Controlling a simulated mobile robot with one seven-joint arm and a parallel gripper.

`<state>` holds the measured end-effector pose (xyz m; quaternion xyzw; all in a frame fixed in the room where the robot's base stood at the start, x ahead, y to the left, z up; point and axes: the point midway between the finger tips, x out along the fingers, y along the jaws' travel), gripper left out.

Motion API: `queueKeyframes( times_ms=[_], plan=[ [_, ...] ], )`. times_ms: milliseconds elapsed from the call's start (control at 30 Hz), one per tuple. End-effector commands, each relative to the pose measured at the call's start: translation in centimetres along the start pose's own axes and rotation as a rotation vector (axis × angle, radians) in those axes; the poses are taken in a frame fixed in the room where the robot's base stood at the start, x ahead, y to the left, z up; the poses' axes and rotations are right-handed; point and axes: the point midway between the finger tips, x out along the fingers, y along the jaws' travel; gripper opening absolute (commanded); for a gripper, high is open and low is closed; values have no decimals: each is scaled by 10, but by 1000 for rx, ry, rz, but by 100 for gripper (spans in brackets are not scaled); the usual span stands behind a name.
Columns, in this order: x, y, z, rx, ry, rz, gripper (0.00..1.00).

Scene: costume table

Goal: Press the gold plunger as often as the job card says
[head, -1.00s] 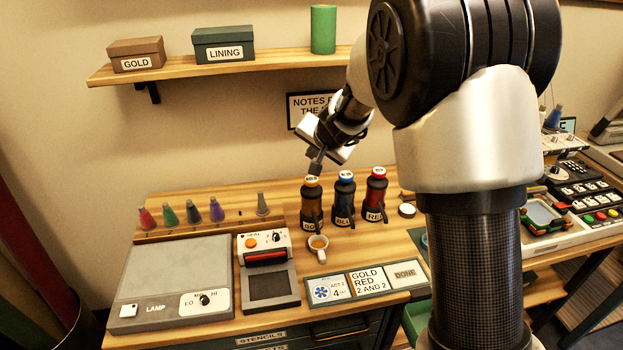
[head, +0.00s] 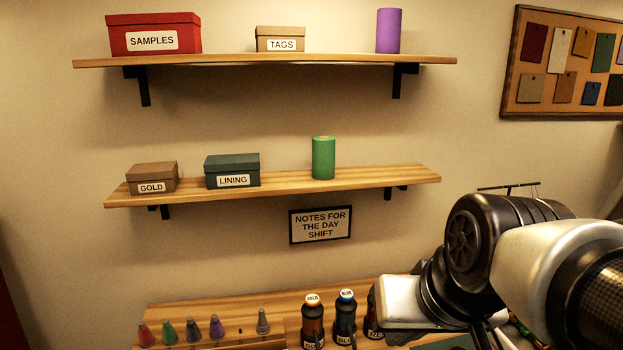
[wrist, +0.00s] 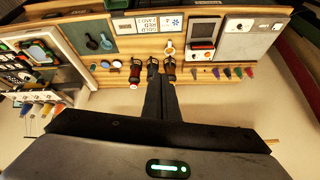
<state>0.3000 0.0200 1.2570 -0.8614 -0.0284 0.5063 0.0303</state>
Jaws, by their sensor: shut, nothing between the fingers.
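The gold plunger bottle (head: 312,324) stands upright at the bottom of the head view, with the gold label on its top. The blue bottle (head: 345,320) and the partly hidden red bottle (head: 371,322) stand to its right. In the wrist view, upside down, the gold bottle (wrist: 169,70) is right of the blue one (wrist: 153,65) and the red one (wrist: 135,74). My gripper (wrist: 160,78) is shut and empty, its fingers overlapping the space near the gold and blue bottles; contact cannot be told. The job card (wrist: 148,24) shows upside down and small.
A small cup (wrist: 169,47) stands in front of the bottles. Coloured cones (head: 180,330) stand to the left. A shelf (head: 280,187) with boxes and a green cylinder runs above. The lamp box (wrist: 250,38) and sealer (wrist: 204,38) occupy the bench.

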Motion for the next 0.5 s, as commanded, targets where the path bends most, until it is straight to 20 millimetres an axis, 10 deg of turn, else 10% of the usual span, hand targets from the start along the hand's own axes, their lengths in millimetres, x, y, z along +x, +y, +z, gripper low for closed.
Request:
queueKeyframes(
  times_ms=[500],
  plan=[
    [-15,20,28,-23,-17,81,0]
  ],
)
